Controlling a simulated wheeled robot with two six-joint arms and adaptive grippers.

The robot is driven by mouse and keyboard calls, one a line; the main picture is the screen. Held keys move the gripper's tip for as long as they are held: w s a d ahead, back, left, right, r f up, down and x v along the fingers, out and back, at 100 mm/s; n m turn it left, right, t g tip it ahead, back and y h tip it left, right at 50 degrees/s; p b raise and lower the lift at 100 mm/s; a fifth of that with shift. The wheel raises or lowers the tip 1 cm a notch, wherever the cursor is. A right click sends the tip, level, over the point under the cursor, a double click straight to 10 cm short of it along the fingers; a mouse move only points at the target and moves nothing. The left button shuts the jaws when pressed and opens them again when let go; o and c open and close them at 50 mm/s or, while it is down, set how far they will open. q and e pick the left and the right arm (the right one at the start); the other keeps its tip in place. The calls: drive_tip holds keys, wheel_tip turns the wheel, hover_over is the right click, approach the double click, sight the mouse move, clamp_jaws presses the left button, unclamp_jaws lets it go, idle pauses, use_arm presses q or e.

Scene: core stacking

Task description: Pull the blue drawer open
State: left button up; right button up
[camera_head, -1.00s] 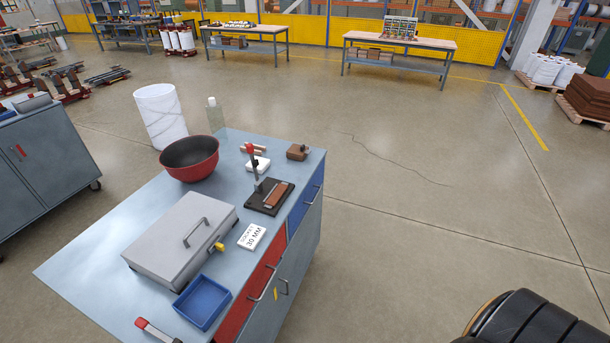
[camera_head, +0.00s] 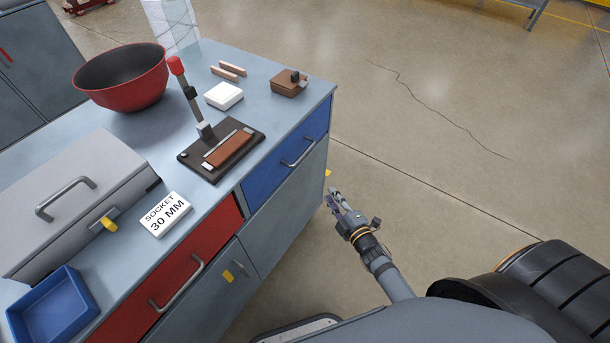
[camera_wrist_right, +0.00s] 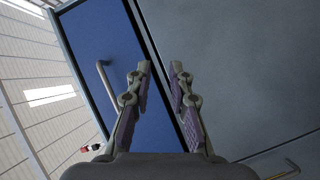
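The blue drawer (camera_head: 287,160) is at the upper right of the workbench front, and its front looks flush with the cabinet. Its metal bar handle (camera_head: 298,151) runs across the drawer front. In the right wrist view the blue drawer (camera_wrist_right: 100,50) fills the left middle, with the handle (camera_wrist_right: 108,82) left of the fingers. My right gripper (camera_head: 334,194) is in front of the cabinet, to the right of and below the handle, apart from it. In the right wrist view its fingers (camera_wrist_right: 160,72) are spread with nothing between them. My left gripper is not in view.
A red drawer (camera_head: 165,285) with its own handle is left of the blue one. The benchtop holds a red bowl (camera_head: 121,78), a lever press (camera_head: 222,150), a grey metal box (camera_head: 75,200), a blue tray (camera_head: 52,306) and a socket label block (camera_head: 166,214). Floor right of the bench is clear.

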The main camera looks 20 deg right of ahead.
sight(304, 153)
drive_tip(key=a+r+n+t+y+b, duration=0.3)
drive_tip(key=r+n, duration=0.2)
drive_tip(key=r, duration=0.4)
drive_tip(key=p+x, duration=0.3)
drive_tip(key=x, duration=0.8)
drive_tip(key=shift+w+a, duration=0.1)
drive_tip(key=shift+w, duration=0.15)
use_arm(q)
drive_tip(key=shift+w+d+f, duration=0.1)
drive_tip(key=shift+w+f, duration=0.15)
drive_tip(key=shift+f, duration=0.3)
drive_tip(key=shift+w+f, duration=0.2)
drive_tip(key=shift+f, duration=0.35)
use_arm(e)
drive_tip(key=shift+r, duration=0.1)
clamp_jaws()
